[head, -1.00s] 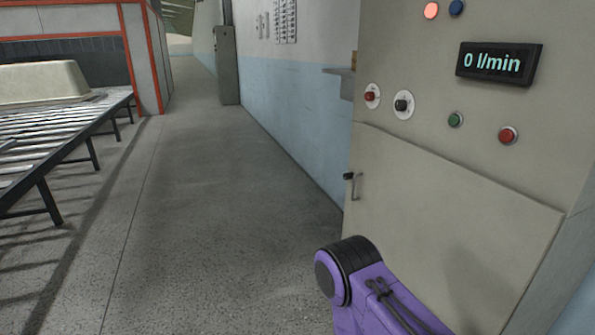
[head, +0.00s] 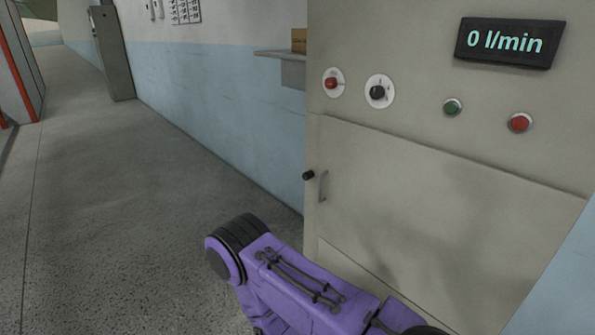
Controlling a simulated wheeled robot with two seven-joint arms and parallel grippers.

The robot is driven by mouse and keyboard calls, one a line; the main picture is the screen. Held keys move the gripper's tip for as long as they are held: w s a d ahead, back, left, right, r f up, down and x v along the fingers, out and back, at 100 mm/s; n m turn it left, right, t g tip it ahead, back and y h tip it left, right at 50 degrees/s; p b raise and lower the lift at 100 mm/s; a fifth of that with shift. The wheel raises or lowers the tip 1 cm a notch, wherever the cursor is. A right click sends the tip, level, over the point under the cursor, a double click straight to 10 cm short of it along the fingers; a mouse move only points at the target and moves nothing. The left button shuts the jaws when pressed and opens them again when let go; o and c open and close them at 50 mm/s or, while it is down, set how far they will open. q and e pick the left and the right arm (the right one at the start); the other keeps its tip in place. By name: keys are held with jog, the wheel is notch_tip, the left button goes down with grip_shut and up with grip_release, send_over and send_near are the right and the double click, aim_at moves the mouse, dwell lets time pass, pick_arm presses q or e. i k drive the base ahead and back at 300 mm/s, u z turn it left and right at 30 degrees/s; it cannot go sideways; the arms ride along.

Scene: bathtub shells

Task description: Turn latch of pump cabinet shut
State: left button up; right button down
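The pump cabinet (head: 420,210) stands at the right of the head view, a beige box with a lower door panel that looks closed. The latch (head: 308,175), a small dark knob, sits at the door's left edge. A thin metal handle (head: 323,187) is just right of it. A purple arm of mine crosses the bottom of the view below the latch, in front of the cabinet. Neither gripper's fingers are visible. The latch's exact turn is too small to tell.
Above the door are a red switch (head: 333,83), a black knob (head: 379,91), a green button (head: 452,107), a red button (head: 519,122) and a display (head: 510,43) reading 0 l/min. A wall shelf (head: 283,65) juts out behind. Open floor (head: 120,220) lies to the left.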

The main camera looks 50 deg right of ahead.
aim_at(306, 176)
jog(key=z, duration=0.4)
jog(key=i, duration=0.8)
jog(key=z, duration=0.7)
